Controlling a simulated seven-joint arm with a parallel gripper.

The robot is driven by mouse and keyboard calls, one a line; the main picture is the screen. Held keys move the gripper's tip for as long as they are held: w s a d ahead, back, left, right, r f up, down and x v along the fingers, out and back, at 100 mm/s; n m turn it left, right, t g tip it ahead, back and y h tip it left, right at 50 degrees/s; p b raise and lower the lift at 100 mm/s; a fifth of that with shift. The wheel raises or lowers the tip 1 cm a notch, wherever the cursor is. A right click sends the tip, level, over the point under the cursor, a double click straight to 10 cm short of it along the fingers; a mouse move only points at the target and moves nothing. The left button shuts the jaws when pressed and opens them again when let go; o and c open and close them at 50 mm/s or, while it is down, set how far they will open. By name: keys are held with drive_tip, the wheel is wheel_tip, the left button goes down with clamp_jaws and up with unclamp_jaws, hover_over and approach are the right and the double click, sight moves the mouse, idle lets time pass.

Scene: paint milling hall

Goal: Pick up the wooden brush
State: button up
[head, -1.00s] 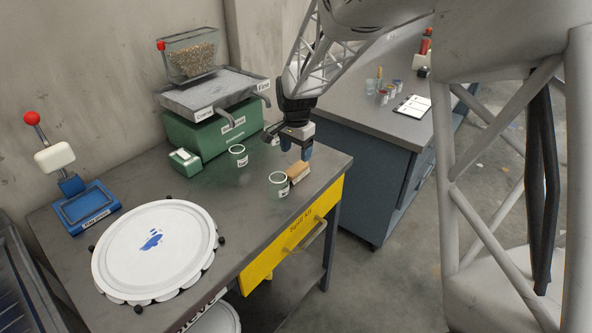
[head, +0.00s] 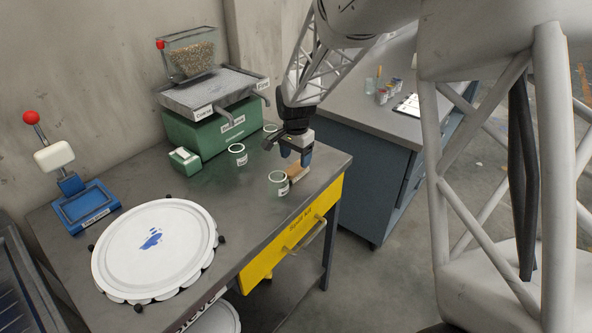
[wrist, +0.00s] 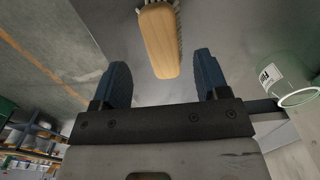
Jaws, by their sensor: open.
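The wooden brush (head: 297,172) lies on the bench near its front right edge, just behind a green cup and partly hidden by my gripper in the head view. In the wrist view the brush (wrist: 160,42) shows its tan wooden back, with pale bristles along its sides. Its near end points in between my fingers, and its far end is cut off by the frame's top. My gripper (head: 295,158) is open and empty above the brush. In the wrist view the blue fingertips of my gripper (wrist: 161,75) stand apart, one to each side of the brush's near end.
A labelled green cup (head: 278,184) stands close to the brush, and it also shows in the wrist view (wrist: 285,82). Another cup (head: 237,155) stands farther back. The green sieving machine (head: 215,132) and round white lid (head: 150,245) take up more bench. A yellow drawer (head: 290,236) is below.

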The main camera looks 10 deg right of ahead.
sight(295, 167)
drive_tip(key=shift+w+f, duration=0.1)
drive_tip(key=shift+f, duration=2.4)
drive_tip(key=shift+c, duration=0.5)
drive_tip(key=c, duration=0.9)
drive_tip(key=shift+r, duration=0.15)
wheel_tip(295, 167, up, 10)
drive_tip(key=shift+f, duration=0.15)
